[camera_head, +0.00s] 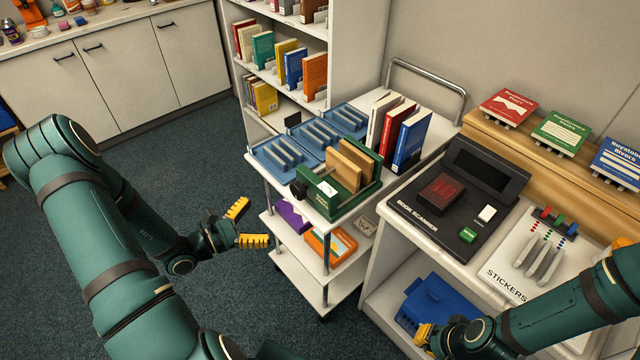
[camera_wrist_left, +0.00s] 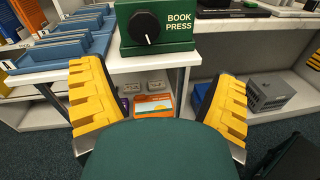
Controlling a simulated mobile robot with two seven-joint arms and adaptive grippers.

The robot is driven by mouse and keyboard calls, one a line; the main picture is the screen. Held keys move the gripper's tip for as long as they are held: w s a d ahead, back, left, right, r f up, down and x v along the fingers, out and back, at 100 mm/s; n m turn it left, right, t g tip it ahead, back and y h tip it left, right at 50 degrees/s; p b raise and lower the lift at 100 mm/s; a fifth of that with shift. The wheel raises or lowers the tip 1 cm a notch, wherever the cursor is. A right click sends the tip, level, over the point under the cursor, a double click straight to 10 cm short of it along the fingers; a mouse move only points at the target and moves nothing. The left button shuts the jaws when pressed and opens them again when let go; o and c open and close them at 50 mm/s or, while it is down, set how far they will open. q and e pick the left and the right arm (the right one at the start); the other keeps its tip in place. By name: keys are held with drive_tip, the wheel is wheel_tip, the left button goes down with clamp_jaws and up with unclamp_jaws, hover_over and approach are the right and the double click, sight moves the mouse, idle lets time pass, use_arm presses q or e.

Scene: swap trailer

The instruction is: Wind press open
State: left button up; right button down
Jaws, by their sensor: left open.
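The green book press (camera_head: 345,190) stands on the cart's top shelf near its front corner, with tan boards upright in it. Its black knob (camera_head: 298,188) faces the cart's front. In the left wrist view the press (camera_wrist_left: 180,42) is ahead and above, with the knob (camera_wrist_left: 145,27) beside the "BOOK PRESS" label. My left gripper (camera_head: 243,222) is open and empty, in front of the cart and apart from the knob. My right gripper (camera_head: 424,338) is low at the desk's lower shelf; its fingers are partly hidden.
Blue divided trays (camera_head: 283,153) and upright books (camera_head: 410,138) share the cart top (camera_head: 252,163). A book scanner (camera_head: 430,225) and stickers board (camera_head: 520,250) lie on the desk at right. A blue bin (camera_head: 437,308) sits below. Open carpet lies left of the cart.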

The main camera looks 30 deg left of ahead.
sight(295, 192)
use_arm(q)
drive_tip(key=shift+n+t+y, duration=0.4)
drive_tip(key=shift+t, duration=0.1)
drive_tip(key=x, duration=0.4)
drive_tip(key=a+b+x, duration=0.1)
drive_tip(key=x, duration=0.8)
drive_tip(key=shift+w+a+r, duration=0.15)
drive_tip(key=shift+w+r, duration=0.15)
drive_tip(key=shift+w, duration=0.25)
drive_tip(key=c, duration=1.2)
